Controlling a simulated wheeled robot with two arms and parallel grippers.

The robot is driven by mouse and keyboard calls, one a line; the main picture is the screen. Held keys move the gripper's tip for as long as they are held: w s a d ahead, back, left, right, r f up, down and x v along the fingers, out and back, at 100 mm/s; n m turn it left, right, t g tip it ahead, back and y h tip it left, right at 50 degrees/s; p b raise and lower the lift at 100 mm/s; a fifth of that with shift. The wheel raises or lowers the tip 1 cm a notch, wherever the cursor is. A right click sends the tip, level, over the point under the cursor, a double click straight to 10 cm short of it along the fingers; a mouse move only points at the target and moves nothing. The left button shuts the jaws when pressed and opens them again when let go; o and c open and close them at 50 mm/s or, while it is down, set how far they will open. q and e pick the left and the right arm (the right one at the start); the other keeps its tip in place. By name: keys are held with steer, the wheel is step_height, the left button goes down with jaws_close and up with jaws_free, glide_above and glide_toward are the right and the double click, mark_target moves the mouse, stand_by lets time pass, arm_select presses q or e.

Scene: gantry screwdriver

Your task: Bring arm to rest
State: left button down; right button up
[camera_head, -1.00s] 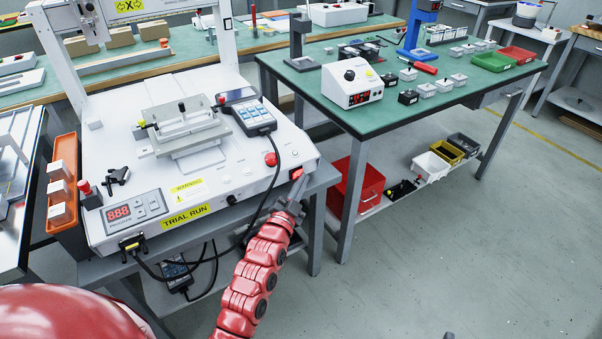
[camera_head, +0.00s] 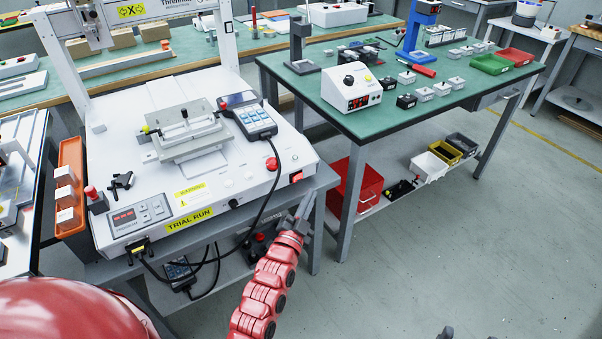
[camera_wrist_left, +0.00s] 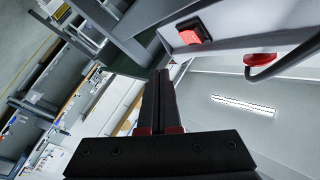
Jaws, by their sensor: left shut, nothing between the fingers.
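My left gripper (camera_head: 304,208) is shut and empty, just off the front right corner of the white gantry machine (camera_head: 250,193). In the left wrist view its dark fingers (camera_wrist_left: 159,90) are together. A red rocker switch (camera_head: 297,177) on the machine's front panel is above and slightly left of the fingertips, apart from them. It also shows in the left wrist view (camera_wrist_left: 193,32). The display (camera_head: 124,217) on the machine's left shows dim red digits. Small dark tips at the bottom edge may be my right gripper (camera_head: 447,332); its jaws cannot be made out.
A green-topped bench (camera_head: 330,118) with a white control box (camera_head: 351,88) and small parts stands right of the machine. A red bin (camera_head: 361,188) is on its lower shelf. A pendant (camera_head: 254,121) with a black cable lies on the machine. The floor at the right is clear.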

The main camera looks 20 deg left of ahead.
arm_select(q)
steer(key=shift+s+d, duration=0.45)
